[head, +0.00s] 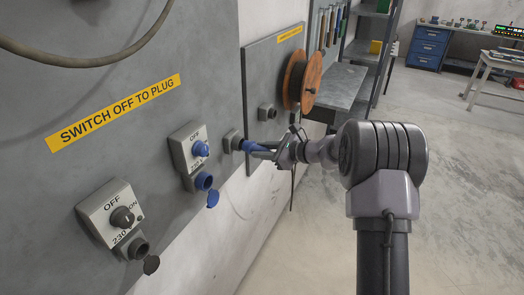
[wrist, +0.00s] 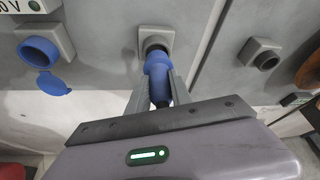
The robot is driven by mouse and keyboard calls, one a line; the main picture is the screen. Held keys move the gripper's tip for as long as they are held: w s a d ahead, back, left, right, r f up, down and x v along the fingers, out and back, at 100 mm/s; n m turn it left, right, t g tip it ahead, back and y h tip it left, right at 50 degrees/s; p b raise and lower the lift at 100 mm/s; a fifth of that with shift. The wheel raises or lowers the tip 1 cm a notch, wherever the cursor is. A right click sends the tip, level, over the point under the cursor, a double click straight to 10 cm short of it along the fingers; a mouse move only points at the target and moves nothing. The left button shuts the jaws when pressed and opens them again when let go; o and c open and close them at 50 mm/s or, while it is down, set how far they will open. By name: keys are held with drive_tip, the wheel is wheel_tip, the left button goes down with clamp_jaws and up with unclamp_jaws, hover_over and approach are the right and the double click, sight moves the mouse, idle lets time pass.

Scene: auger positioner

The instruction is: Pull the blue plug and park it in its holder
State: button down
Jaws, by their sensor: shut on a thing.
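The blue plug (head: 256,147) is held between the two fingers of my gripper (head: 266,151), which is shut on it. In the wrist view the plug (wrist: 157,66) points into a grey square holder (wrist: 157,38) on the panel; its front end is at or inside the opening, and how deep it sits is hidden. The holder (head: 232,141) also shows in the head view, right of the blue switch box. The blue socket (head: 204,181) is empty, and its round lid (head: 212,199) hangs open below. My gripper also shows in the wrist view (wrist: 158,88).
A blue-knobbed switch box (head: 190,152) and a black-knobbed one (head: 110,215) with its own socket are on the panel at left. Another grey holder (head: 267,112) and a cable reel (head: 301,80) are to the right. The floor at right is clear.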

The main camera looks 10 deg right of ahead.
sight(259, 147)
drive_tip(key=shift+w+a, duration=1.1)
drive_tip(key=shift+a, duration=0.3)
idle(0.4)
drive_tip(key=c, duration=1.1)
unclamp_jaws()
drive_tip(key=p+v, duration=0.2)
drive_tip(key=v, duration=1.5)
drive_tip(key=shift+s+d+r+p, duration=0.1)
drive_tip(key=shift+s+r+p, duration=0.1)
drive_tip(key=shift+p, duration=0.2)
